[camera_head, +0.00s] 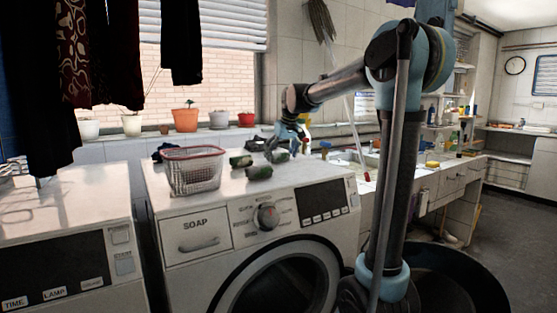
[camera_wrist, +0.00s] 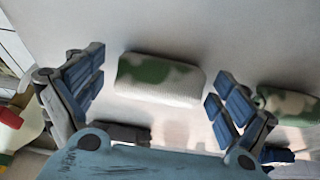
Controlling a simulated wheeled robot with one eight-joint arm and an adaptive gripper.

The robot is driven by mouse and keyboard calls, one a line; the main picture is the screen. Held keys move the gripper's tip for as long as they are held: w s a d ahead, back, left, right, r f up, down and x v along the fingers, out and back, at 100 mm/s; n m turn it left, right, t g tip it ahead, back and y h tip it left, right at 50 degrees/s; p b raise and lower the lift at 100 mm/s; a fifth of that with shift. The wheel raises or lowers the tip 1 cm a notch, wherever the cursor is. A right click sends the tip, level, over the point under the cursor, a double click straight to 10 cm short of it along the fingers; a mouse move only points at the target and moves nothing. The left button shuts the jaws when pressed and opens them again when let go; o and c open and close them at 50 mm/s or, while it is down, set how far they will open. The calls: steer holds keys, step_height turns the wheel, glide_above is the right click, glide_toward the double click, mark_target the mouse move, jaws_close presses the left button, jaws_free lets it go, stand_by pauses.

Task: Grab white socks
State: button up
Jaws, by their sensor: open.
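A rolled, sock-like bundle (camera_wrist: 160,80), patterned white and green, lies on the white machine top in the wrist view. A similar bundle (camera_wrist: 290,104) shows at the right edge, beyond the right finger. In the head view, small green and white rolls (camera_head: 259,172) and (camera_head: 240,160) lie on the washing machine. Another roll (camera_head: 278,157) lies below my gripper (camera_head: 291,138). No plain white socks are clear to me. My gripper (camera_wrist: 154,82) is open, its blue-padded fingers on either side of the first bundle, with nothing held. I cannot tell the height gap.
A wire basket with a red rim (camera_head: 194,172) stands left of the rolls on the washing machine (camera_head: 335,228). Dark cloth (camera_head: 164,150) lies behind it. Potted plants (camera_head: 186,119) line the windowsill. A sink counter (camera_head: 430,178) is at the right. A bottle (camera_wrist: 10,130) shows in the wrist view.

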steer(key=c, duration=1.1)
steer(key=shift+r, duration=0.1)
steer(key=shift+c, duration=0.2)
